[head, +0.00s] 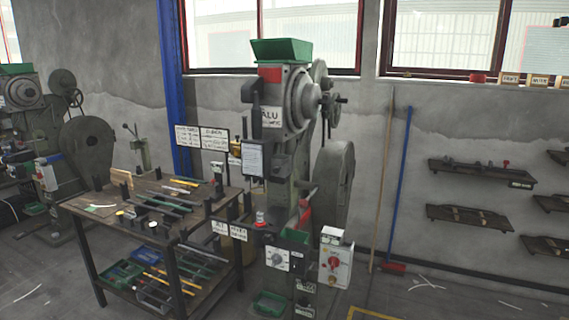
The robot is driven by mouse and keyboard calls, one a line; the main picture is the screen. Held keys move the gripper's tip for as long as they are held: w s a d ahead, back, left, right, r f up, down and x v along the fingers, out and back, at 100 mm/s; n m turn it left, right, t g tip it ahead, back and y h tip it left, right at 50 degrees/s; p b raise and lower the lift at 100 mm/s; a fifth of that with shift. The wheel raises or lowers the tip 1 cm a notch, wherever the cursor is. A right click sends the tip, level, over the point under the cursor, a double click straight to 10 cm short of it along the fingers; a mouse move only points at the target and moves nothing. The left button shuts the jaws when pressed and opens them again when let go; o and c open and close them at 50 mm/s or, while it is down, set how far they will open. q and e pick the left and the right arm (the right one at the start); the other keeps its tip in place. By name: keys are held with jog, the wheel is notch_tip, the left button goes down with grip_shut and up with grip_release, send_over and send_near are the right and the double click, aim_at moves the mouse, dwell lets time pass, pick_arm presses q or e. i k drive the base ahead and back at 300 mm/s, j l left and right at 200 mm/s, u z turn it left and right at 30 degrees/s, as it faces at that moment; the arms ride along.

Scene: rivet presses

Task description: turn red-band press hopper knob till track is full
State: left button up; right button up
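A grey-green rivet press (300,170) with a red band (270,74) near its top stands in the middle of the head view. A green hopper (282,50) sits on top. A round grey drum (303,98) is below the hopper, with a dark knob or handle (341,100) sticking out to its right. A dark vertical part (252,98) at the drum's left may be the track; its fill cannot be made out. A label under the band reads "ALU". Neither of my grippers is in view.
A tool table (110,205) with a lower shelf stands left of the press. Another press (88,145) with a green hopper is at the far left. A control box (336,260) with a red button is at the press's lower right. Brooms and wall shelves (482,172) are at the right.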

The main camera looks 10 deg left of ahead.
aim_at(326, 101)
jog(key=i+u, duration=0.2)
jog(key=u, duration=0.15)
jog(key=i+l+u, duration=0.15)
jog(key=u, duration=0.2)
jog(key=i+l+u, duration=0.15)
jog(key=i+u, duration=0.15)
